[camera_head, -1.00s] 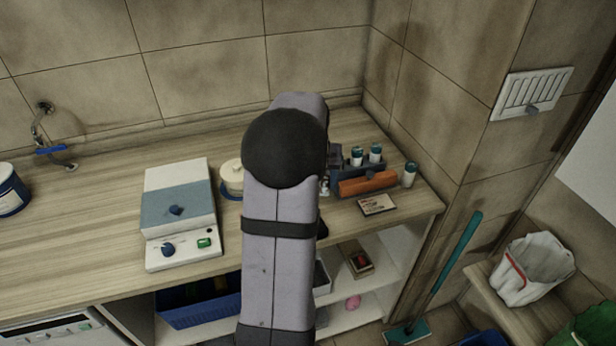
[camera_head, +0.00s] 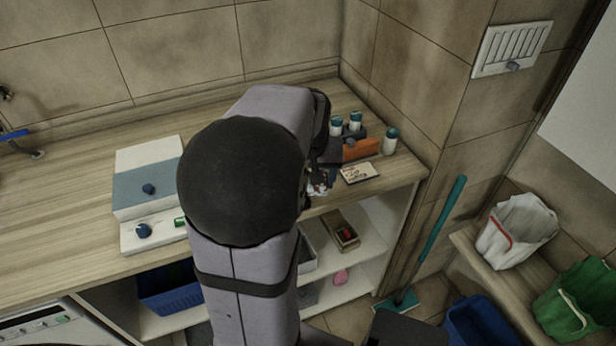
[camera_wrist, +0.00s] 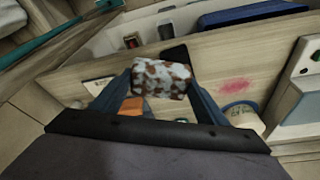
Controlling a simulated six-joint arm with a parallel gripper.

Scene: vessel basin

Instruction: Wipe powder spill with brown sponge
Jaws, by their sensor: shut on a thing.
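My gripper (camera_wrist: 161,79) is shut on a sponge (camera_wrist: 163,76) in the wrist view. The sponge is a block speckled brown and white. A reddish-pink powder spill (camera_wrist: 236,87) lies on the wooden counter (camera_wrist: 205,66), to the right of the sponge in the wrist view. The sponge appears apart from the spill; its height above the counter is hard to tell. In the head view my arm hides the spill and most of the gripper.
A white and blue device (camera_head: 149,190) stands left of my arm. A cream-lidded pot (camera_wrist: 243,114) is near the spill. An orange object (camera_head: 361,149), teal-capped bottles (camera_head: 390,141) and a card (camera_head: 360,173) crowd the right end.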

